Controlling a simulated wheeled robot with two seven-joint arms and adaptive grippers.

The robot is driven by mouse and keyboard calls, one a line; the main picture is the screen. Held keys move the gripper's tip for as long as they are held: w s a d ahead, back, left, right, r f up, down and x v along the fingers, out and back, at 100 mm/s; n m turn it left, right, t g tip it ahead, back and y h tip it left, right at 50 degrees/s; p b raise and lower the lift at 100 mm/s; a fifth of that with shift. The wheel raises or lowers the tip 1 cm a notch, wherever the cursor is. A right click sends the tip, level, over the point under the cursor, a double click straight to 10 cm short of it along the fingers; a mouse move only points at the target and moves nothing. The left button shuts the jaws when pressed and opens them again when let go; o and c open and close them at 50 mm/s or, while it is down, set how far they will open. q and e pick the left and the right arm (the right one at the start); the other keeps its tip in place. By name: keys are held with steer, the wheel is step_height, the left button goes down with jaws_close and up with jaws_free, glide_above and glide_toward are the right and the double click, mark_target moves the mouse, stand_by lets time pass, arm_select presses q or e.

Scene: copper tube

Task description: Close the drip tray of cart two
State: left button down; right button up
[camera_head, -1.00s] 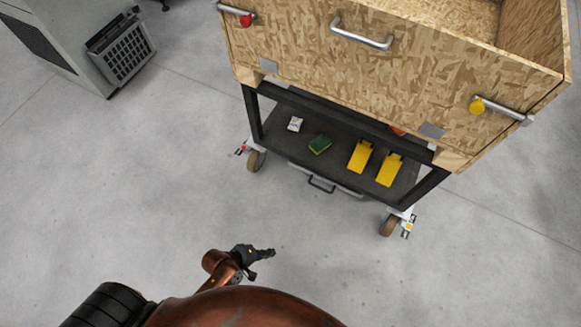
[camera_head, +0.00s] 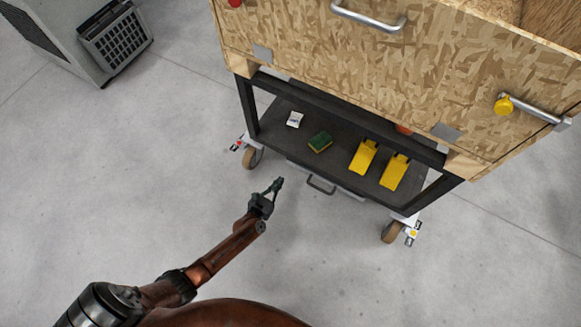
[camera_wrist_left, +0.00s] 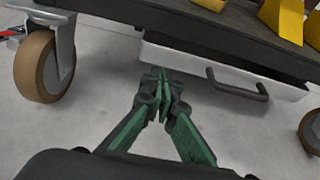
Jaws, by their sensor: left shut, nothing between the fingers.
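The cart (camera_head: 300,88) has a wooden box on a black frame with a dark lower shelf (camera_head: 285,122). The drip tray (camera_head: 345,190) shows under that shelf as a pale front with a dark handle (camera_head: 320,186). In the left wrist view the tray (camera_wrist_left: 190,62) juts out a little below the shelf edge, its handle (camera_wrist_left: 238,88) facing me. My left gripper (camera_head: 278,184) is shut and empty, in front of the tray and left of the handle. It also shows in the left wrist view (camera_wrist_left: 162,75), fingertips close together near the tray's lower edge. My right gripper is not in view.
Casters (camera_head: 250,158) and (camera_head: 394,231) stand at the cart's near corners. Yellow wedges (camera_head: 394,171), a green sponge (camera_head: 320,142) and a small white item (camera_head: 294,119) lie on the shelf. A grey cabinet (camera_head: 70,40) stands at the upper left. The floor in front is clear.

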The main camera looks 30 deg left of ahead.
arm_select(q)
steer(key=b, duration=0.2)
glide_toward(292, 163)
step_height(292, 163, down, 3)
steer(key=w, duration=0.3)
steer(key=shift+w+d+r, duration=0.1)
steer(key=shift+w+r, duration=0.15)
steer(key=shift+w, duration=0.2)
steer(key=shift+w+d+r, duration=0.15)
steer(key=shift+w+r, duration=0.1)
steer(key=shift+w, duration=0.9)
steer(key=shift+r, duration=0.1)
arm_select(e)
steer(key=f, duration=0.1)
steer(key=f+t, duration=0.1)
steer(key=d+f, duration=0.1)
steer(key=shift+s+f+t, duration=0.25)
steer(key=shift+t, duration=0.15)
